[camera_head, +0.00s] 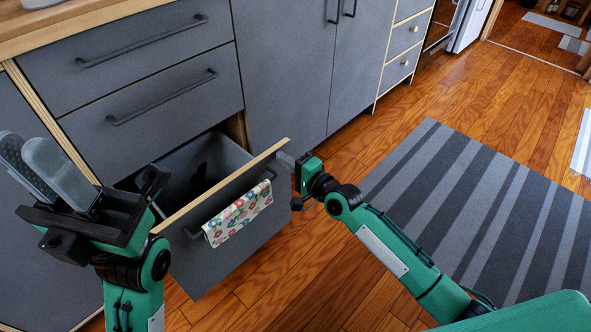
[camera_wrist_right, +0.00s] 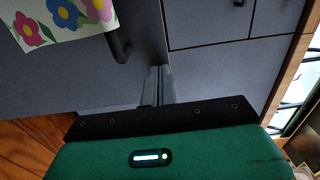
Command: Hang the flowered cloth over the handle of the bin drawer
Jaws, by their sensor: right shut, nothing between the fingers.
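The flowered cloth (camera_head: 238,213), cream with colourful flowers, hangs over the handle (camera_head: 195,232) on the front of the pulled-out bin drawer (camera_head: 235,250). The cloth also shows at the top left of the right wrist view (camera_wrist_right: 62,20), beside the handle's end (camera_wrist_right: 120,45). My right gripper (camera_head: 284,158) is at the right end of the drawer front's top edge, apart from the cloth. Its fingers are together and empty in the right wrist view (camera_wrist_right: 160,80). My left gripper (camera_head: 42,160) is raised at the left, away from the cloth; its finger gap is unclear.
A grey bin (camera_head: 205,165) stands inside the open drawer. Closed grey drawers (camera_head: 150,95) and cupboard doors (camera_head: 300,70) are behind it. A striped rug (camera_head: 490,215) lies on the wooden floor to the right. The floor before the drawer (camera_head: 270,285) is clear.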

